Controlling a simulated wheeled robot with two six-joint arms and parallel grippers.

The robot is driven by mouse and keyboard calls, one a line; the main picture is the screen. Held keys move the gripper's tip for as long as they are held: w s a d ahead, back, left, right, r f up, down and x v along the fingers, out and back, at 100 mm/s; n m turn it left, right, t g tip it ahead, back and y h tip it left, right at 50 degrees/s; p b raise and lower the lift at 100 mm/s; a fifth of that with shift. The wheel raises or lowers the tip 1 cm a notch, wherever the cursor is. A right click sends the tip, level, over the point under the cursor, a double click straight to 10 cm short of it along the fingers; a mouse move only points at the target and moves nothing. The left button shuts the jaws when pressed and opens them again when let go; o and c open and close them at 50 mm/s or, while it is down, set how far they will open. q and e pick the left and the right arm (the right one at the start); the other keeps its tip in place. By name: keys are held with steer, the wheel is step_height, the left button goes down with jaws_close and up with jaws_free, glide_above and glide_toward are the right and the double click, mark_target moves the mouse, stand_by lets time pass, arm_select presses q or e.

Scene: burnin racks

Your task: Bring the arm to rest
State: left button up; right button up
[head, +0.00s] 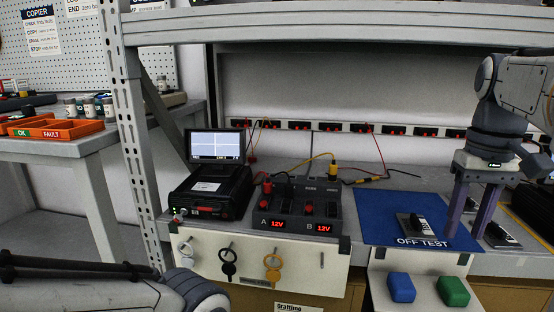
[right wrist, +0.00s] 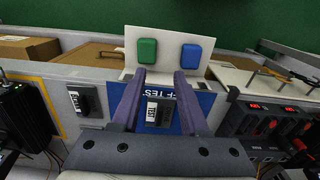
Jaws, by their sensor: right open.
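My right gripper (head: 466,230) comes down from the upper right in the head view, above the right edge of the blue OFF TEST mat (head: 385,207). Its two purple fingers are apart with nothing held between them. In the right wrist view the open fingers (right wrist: 160,76) frame part of the mat and a small dark labelled device (right wrist: 158,113), which lies on the mat below. That device also shows in the head view (head: 411,224), left of the fingers. One of my arm links fills the lower left of the head view; my left gripper is out of view.
A second dark device (head: 502,236) lies right of the mat. A blue button (head: 401,288) and green button (head: 453,291) stand at the bench front. A two-channel dock (head: 297,208) reading 12V and a black monitor unit (head: 212,185) stand left. A rack post (head: 130,140) rises farther left.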

steer(key=s+a+f+n+p, duration=0.1)
steer(key=a+f+n+p, duration=0.2)
steer(key=a, duration=0.7)
steer(key=s+a+f+n+p, duration=0.1)
steer(key=a+f+n+p, duration=0.2)
steer(key=a, duration=0.7)
steer(key=s+a+f+n+y+p, duration=0.1)
steer(key=s+a+f+n+p, duration=0.3)
steer(key=s+a, duration=0.65)
step_height(320, 180, up, 37)
steer(key=s+d+p, duration=0.1)
steer(key=p, duration=3.6)
steer(key=shift+s+d, duration=0.2)
steer(key=shift+d, duration=0.15)
steer(key=shift+d, duration=0.1)
